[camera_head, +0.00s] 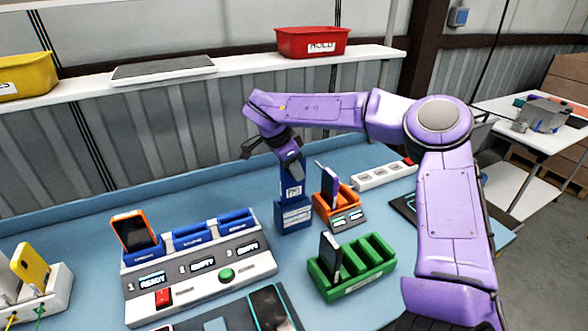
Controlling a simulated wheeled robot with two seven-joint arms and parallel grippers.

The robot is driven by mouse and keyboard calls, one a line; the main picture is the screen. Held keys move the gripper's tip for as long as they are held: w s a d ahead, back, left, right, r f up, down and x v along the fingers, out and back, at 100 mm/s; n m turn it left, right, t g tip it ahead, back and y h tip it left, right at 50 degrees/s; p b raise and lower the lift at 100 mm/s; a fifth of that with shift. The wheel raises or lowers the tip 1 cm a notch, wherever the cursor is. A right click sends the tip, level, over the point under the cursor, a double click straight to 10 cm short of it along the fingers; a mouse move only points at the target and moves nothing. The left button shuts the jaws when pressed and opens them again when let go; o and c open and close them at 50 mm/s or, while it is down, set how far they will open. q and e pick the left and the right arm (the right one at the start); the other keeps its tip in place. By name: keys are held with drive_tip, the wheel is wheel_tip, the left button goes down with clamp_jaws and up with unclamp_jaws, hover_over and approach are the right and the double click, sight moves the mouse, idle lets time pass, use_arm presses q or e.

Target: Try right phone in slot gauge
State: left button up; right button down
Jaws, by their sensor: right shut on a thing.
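A blue upright block with white labels (295,214), which looks like the slot gauge, stands on the blue table near the middle. My right gripper (291,163) is directly above its top, pointing down. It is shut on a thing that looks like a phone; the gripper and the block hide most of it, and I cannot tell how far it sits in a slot. A dark phone (330,254) stands tilted in a green slotted rack (372,272). Another phone (329,187) leans in an orange stand (348,210). My left gripper is out of view.
A grey station (200,278) with blue slots holds an orange-edged phone (132,232). A yellow phone (30,263) stands in a white holder at left. A dark phone (272,308) lies in front. A white power strip (381,175) is behind; a shelf carries a red bin (311,42).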

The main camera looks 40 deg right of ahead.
drive_tip(key=shift+f+b, duration=1)
drive_tip(key=shift+f, duration=2.05)
idle(2.0)
idle(0.8)
drive_tip(key=c, duration=0.9)
unclamp_jaws()
drive_tip(key=shift+c, duration=0.2)
drive_tip(key=shift+r, duration=0.2)
drive_tip(key=shift+r+p, duration=0.6)
drive_tip(key=shift+p, duration=0.45)
clamp_jaws()
